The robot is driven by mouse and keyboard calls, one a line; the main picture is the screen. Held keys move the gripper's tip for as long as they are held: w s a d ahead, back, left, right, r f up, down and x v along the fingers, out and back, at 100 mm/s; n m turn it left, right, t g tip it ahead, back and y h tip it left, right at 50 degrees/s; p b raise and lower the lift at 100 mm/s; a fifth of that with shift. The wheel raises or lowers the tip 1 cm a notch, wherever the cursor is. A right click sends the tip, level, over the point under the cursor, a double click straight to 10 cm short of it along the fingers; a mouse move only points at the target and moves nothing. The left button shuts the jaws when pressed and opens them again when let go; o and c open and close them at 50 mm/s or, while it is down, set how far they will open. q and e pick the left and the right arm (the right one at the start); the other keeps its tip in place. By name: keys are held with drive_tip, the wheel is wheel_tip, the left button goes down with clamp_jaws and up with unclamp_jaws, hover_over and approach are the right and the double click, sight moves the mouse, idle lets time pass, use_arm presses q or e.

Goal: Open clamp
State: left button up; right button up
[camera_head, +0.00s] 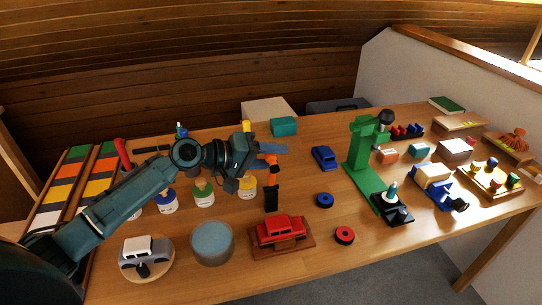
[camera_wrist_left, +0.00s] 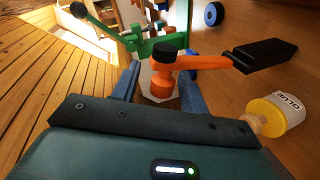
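My left gripper (camera_head: 272,148) is over the left middle of the table, its blue fingers apart. In the left wrist view, an orange piece (camera_wrist_left: 160,88) with a black cap shows between the fingers, with a gap at the left finger. An orange arm runs from it to a black block (camera_wrist_left: 262,54). In the head view, the black block (camera_head: 271,198) hangs below the gripper. A blue vise-like clamp (camera_head: 448,200) with a wooden block (camera_head: 433,176) is at the right. A green stand (camera_head: 362,155) with a black knob is left of it. My right gripper is out of view.
Glue pots (camera_head: 203,194) stand below my left arm.

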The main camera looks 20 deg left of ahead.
use_arm(q)
drive_tip(key=b+v, duration=0.2)
drive_tip(key=v, duration=1.1)
drive_tip(key=shift+s, duration=0.1)
